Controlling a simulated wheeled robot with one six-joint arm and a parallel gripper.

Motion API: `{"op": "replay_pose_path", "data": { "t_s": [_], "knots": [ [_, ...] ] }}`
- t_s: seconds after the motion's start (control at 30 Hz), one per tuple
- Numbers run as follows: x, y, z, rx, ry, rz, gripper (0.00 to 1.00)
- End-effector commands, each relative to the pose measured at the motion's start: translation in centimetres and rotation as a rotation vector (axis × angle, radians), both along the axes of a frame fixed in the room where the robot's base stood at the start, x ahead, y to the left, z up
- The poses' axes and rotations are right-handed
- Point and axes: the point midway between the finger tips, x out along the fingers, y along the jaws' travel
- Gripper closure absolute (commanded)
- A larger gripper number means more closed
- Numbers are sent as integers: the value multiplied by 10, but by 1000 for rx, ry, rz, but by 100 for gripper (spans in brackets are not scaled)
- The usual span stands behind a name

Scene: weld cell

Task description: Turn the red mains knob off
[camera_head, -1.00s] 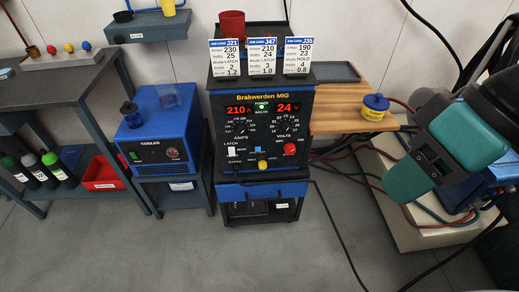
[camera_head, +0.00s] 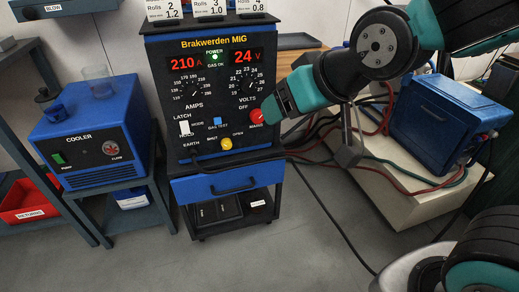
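The red mains knob (camera_head: 256,116) is at the lower right of the Brakwerden MIG welder's front panel (camera_head: 205,105). "OFF" is printed to its upper left and "MAINS" just below it. The green power light (camera_head: 214,57) is lit, and the displays read 210 A and 24 V. My gripper (camera_head: 267,109) reaches in from the right, its tip right beside the knob and overlapping its right edge. I cannot tell whether it touches the knob, or whether its fingers are open or shut, as they are seen side-on. The knob's pointer direction is unclear.
A white latch switch (camera_head: 184,128), a blue gas test button (camera_head: 217,121) and a yellow knob (camera_head: 226,143) sit left of the red knob. A blue cooler (camera_head: 90,145) stands left. Cables and a blue box (camera_head: 448,122) lie right.

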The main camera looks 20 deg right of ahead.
Motion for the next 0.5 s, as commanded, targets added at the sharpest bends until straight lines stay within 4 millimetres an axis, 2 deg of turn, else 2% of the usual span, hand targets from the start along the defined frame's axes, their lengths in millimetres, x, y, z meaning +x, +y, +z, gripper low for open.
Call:
{"op": "replay_pose_path", "data": {
  "t_s": [0.03,0.3,0.5],
  "knots": [
    [9,-3,-40,0,-49,-23,30],
    [50,-23,-115,-6,-337,-128,30],
    [71,-35,-163,-24,-558,-173,30]
  ]
}}
